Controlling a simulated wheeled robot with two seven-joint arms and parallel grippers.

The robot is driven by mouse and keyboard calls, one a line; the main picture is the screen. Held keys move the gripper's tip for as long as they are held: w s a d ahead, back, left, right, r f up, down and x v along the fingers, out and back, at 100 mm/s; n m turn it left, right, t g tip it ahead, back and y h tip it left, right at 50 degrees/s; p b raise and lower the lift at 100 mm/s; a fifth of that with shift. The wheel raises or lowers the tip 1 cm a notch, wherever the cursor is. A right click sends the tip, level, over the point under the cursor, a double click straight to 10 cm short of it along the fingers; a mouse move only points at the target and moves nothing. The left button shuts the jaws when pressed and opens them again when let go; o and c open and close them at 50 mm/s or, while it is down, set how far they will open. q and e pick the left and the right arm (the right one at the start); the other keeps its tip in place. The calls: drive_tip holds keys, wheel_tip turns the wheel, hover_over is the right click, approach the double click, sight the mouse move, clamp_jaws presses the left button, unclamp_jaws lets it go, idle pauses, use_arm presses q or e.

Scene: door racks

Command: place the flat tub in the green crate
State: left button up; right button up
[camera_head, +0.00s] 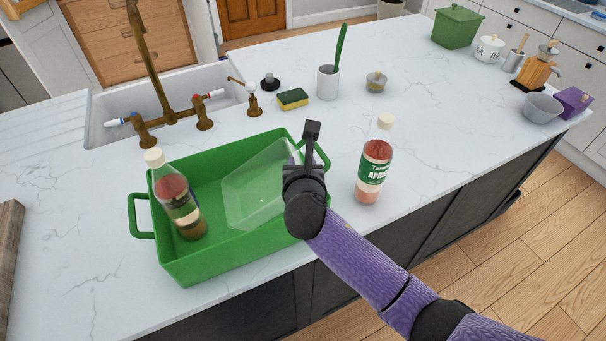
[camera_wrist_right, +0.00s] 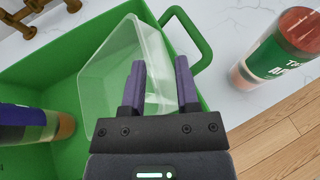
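The flat tub (camera_head: 255,185) is clear and see-through. It sits tilted inside the green crate (camera_head: 205,262), right of the bottle in there. In the right wrist view the tub (camera_wrist_right: 112,75) lies ahead and to the left of my right gripper (camera_wrist_right: 160,75). The crate's green wall (camera_wrist_right: 30,85) surrounds it there. My right gripper (camera_head: 306,158) is over the crate's right end, its two purple fingers apart. The tub's right edge shows between and beside the fingers; I cannot tell whether they touch it. My left gripper is not in view.
A bottle (camera_head: 178,200) stands in the crate's left part. Another bottle (camera_head: 374,165) stands on the counter just right of the gripper.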

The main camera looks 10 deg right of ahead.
drive_tip(key=p+v, duration=0.3)
drive_tip(key=v, duration=0.9)
drive_tip(key=s+d+f+m+g, duration=0.3)
drive_tip(key=f+m, duration=0.3)
drive_tip(key=f, duration=0.5)
drive_tip(key=s+d+f+m+g, duration=0.25)
drive_tip(key=f+m, duration=0.25)
drive_tip(key=f, duration=0.6)
drive_tip(key=s+d+f+m+g, duration=0.2)
drive_tip(key=s+f+m, duration=0.3)
drive_tip(key=s+m, duration=0.2)
drive_tip(key=s+d+f+m+g, duration=0.2)
drive_tip(key=s+f+m, duration=0.3)
drive_tip(key=s, duration=0.5)
drive_tip(key=s+d+f+m+g+y, duration=0.1)
drive_tip(key=s+d+f+m+g, duration=0.1)
drive_tip(key=s+f+m, duration=0.3)
drive_tip(key=s+m+g, duration=0.1)
drive_tip(key=s+m, duration=0.3)
drive_tip(key=shift+d, duration=0.2)
drive_tip(key=shift+r, duration=0.1)
